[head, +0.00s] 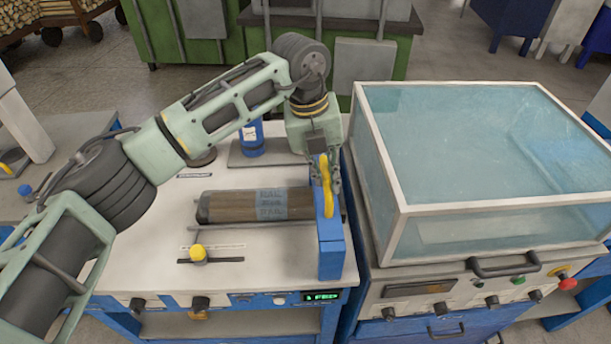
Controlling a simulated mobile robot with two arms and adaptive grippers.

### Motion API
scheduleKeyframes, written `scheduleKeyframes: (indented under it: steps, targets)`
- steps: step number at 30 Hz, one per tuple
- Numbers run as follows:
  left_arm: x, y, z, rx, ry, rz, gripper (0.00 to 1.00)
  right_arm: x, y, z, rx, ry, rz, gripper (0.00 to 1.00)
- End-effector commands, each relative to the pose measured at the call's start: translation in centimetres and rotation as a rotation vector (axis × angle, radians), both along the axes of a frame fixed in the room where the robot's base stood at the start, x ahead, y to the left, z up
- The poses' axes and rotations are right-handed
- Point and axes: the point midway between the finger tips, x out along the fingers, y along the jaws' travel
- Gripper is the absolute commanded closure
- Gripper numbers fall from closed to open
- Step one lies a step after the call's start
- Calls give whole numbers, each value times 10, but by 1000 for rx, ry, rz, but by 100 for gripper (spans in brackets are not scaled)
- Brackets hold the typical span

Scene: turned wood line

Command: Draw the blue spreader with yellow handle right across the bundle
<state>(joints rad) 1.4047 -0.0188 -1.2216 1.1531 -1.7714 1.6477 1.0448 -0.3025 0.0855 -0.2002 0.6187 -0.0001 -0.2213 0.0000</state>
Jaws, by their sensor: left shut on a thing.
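The bundle (232,207) is a dark brown roll with a pale blue printed band around its middle, lying lengthwise left to right on the white bench top. The blue spreader (331,229) stands across the right end of the bundle; its yellow handle (327,188) is on top. My left gripper (328,182) comes down from above and is shut on the yellow handle. Whether the spreader touches the bundle is hard to tell, as the handle and fingers cover part of that end. My right gripper is not in view.
A glass-walled case (480,205) stands close at the right. A blue canister (251,140) is behind the bundle. A yellow knob (198,253) on a dark slot lies in front. A green display (322,296) is on the bench's front edge.

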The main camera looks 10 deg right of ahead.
Motion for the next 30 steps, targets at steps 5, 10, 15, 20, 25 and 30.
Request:
scheduleKeyframes:
  steps: [5, 10, 15, 20, 25, 30]
  targets:
    - [0, -6, 0, -1, -2, 1, 100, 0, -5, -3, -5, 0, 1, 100]
    - [0, -8, 1, -3, -3, 1, 100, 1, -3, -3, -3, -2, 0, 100]
    - [0, -9, 1, -5, -3, 1, 100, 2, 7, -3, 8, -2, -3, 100]
    - [0, -9, 1, -6, -4, 0, 77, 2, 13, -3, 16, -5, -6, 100]
    - [0, -8, 1, -3, -2, -1, 68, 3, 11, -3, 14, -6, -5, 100]
    - [0, -7, 0, -1, -1, 0, 68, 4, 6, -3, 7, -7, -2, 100]
